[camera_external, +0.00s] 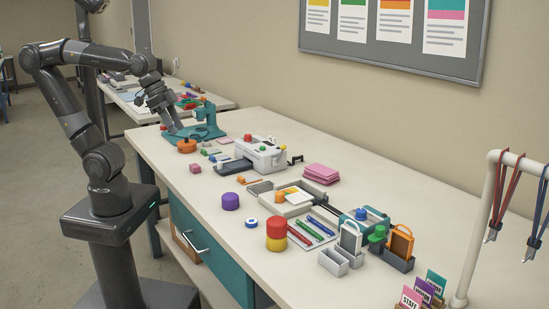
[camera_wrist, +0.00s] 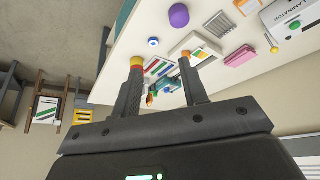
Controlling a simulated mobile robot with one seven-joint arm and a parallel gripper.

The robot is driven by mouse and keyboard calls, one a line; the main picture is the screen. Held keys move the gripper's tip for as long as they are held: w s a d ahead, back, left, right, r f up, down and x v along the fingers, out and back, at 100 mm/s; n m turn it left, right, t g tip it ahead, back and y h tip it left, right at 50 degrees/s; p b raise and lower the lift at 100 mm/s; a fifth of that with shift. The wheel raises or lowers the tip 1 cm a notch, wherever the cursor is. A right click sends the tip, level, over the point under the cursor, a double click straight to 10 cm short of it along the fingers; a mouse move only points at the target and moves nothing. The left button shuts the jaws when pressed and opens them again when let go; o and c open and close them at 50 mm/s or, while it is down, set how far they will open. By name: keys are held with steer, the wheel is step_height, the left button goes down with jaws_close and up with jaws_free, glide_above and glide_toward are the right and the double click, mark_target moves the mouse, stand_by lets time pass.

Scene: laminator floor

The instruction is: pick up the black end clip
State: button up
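I cannot pick out the black end clip with certainty. A small black piece (camera_external: 296,160) shows at the right side of the white laminator (camera_external: 262,153); it may be a crank on that machine. A dark piece beside the laminator also shows in the wrist view (camera_wrist: 272,42), too small to identify.
The workbench (camera_external: 360,170) is crowded along its middle: a purple cylinder (camera_external: 230,201), a red-and-yellow stack (camera_external: 276,233), a tray of pens (camera_external: 311,233), pink cards (camera_external: 321,173) and badge holders (camera_external: 400,246). A white post with lanyards (camera_external: 479,230) stands at right. The back strip is mostly clear.

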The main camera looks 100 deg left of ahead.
steer(key=w+a+r+n+g, duration=0.15)
steer(key=w+a+r, duration=0.25)
steer(key=w+a, duration=0.5)
steer(key=n+g+y, duration=0.1)
steer(key=n+g, duration=0.2)
steer(key=n, duration=0.4)
glide_above(301, 156)
step_height(301, 156, down, 25)
steer(key=shift+d+f, duration=0.1)
steer(key=shift+d, duration=0.05)
step_height(301, 156, down, 5)
steer(key=shift+s, duration=0.15)
jaws_close()
